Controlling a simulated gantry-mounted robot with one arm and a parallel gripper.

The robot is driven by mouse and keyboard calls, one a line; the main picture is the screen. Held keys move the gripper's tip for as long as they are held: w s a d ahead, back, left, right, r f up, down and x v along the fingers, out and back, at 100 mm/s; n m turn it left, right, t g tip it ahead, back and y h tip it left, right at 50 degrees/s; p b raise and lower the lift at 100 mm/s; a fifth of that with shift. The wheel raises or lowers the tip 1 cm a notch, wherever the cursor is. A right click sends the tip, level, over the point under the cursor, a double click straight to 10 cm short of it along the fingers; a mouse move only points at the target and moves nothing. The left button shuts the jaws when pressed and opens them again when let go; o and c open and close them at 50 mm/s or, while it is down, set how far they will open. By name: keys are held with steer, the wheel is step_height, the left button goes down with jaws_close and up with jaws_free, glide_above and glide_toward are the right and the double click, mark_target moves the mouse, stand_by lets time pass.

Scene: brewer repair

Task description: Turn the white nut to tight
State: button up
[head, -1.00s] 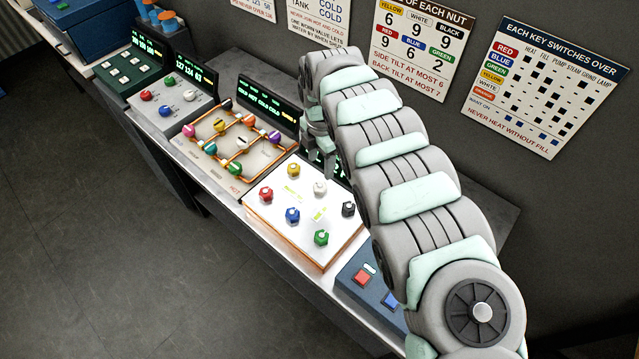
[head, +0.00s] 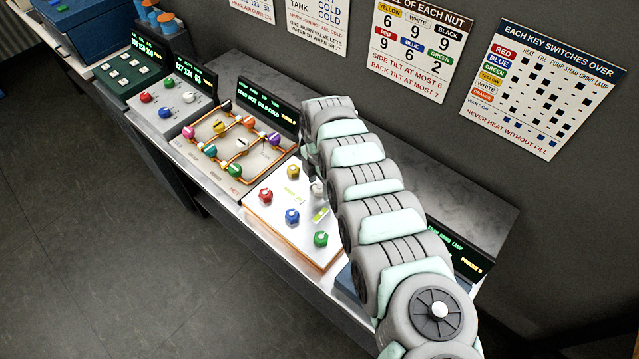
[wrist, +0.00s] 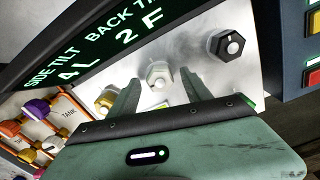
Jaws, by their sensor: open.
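The white nut (wrist: 159,74) stands on the light panel in the wrist view, in the gap ahead of my fingers. My gripper (wrist: 160,90) is open, with one finger on each side of the line to the nut and nothing held. I cannot tell whether either finger touches the nut. The nut panel (head: 276,222) also bears a yellow nut (wrist: 106,99) and a black nut (wrist: 226,45), one to each side of the white one.
A dark display (wrist: 95,45) reading side tilt 4 L and back tilt 2 F borders the panel. Red (head: 265,196), blue (head: 292,216) and green (head: 320,239) nuts stand along the front. A pipe board (head: 235,150) lies left; a blue key box (wrist: 290,50) lies right.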

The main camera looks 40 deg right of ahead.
steer(key=shift+c, duration=0.3)
jaws_close()
steer(key=shift+m, duration=0.3)
steer(key=m+p, duration=0.1)
steer(key=m, duration=0.1)
steer(key=shift+a+m, duration=0.1)
steer(key=shift+m, duration=0.3)
steer(key=m, duration=0.5)
steer(key=shift+p, duration=0.4)
steer(key=m+b, duration=0.1)
steer(key=m, duration=0.4)
steer(key=shift+f+m, duration=0.1)
steer(key=shift+m, duration=2.3)
steer(key=shift+b, duration=0.3)
